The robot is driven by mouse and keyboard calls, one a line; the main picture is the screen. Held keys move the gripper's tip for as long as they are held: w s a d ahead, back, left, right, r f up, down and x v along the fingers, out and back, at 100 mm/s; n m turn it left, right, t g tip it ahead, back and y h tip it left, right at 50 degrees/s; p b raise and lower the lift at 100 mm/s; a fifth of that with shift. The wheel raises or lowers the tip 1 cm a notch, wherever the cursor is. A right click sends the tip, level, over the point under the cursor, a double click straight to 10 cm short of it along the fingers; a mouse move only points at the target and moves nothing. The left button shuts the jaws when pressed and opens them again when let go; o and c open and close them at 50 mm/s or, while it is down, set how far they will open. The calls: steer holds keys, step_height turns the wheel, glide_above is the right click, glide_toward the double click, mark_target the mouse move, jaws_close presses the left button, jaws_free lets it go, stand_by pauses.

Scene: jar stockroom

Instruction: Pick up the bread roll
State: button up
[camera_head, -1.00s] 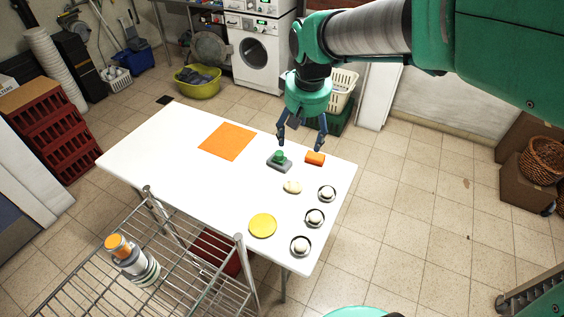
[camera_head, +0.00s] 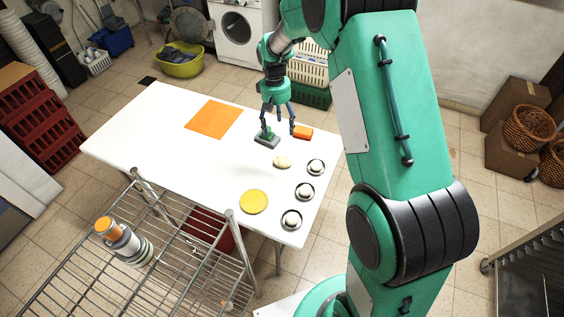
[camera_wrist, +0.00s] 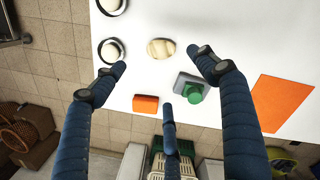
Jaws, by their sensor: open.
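The bread roll (camera_head: 282,162), small, pale and oval, lies on the white table (camera_head: 150,130), left of a column of metal dishes. In the wrist view the bread roll (camera_wrist: 160,49) shows near the top centre, with faint lines across it. My three-fingered gripper (camera_head: 278,126) is open and empty, above the table's far side in the head view, beyond the roll. In the wrist view the spread fingers of my gripper (camera_wrist: 162,66) show below and beside the roll, not touching it. The roll is unobstructed in both views.
A grey block with a green knob (camera_head: 267,137) and an orange block (camera_head: 302,132) stand close under my fingers. Three round metal dishes (camera_head: 304,191) line the right edge. A yellow disc (camera_head: 254,201) and an orange sheet (camera_head: 213,119) lie flat. A wire rack (camera_head: 150,250) stands in front.

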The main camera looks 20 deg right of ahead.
step_height(320, 180, down, 7)
steer(key=w, duration=0.1)
steer(key=shift+w+d+g, duration=0.4)
steer(key=shift+d, duration=0.05)
steer(key=shift+r, duration=0.1)
steer(key=b, duration=0.2)
glide_above(282, 158)
steer(key=shift+w+a+f, duration=0.1)
steer(key=shift+f, duration=2.05)
steer(key=shift+w+a+f, duration=0.1)
steer(key=shift+f, duration=2)
steer(key=shift+f, duration=0.1)
steer(key=shift+s+d+f+b, duration=0.1)
steer(key=shift+f+b, duration=0.15)
steer(key=shift+f, duration=0.6)
steer(key=shift+s+a+f+b, duration=0.1)
steer(key=shift+f+b, duration=0.15)
steer(key=shift+f, duration=0.55)
steer(key=shift+s+d+f+b, duration=0.1)
steer(key=shift+f+b, duration=0.15)
steer(key=shift+f, duration=0.6)
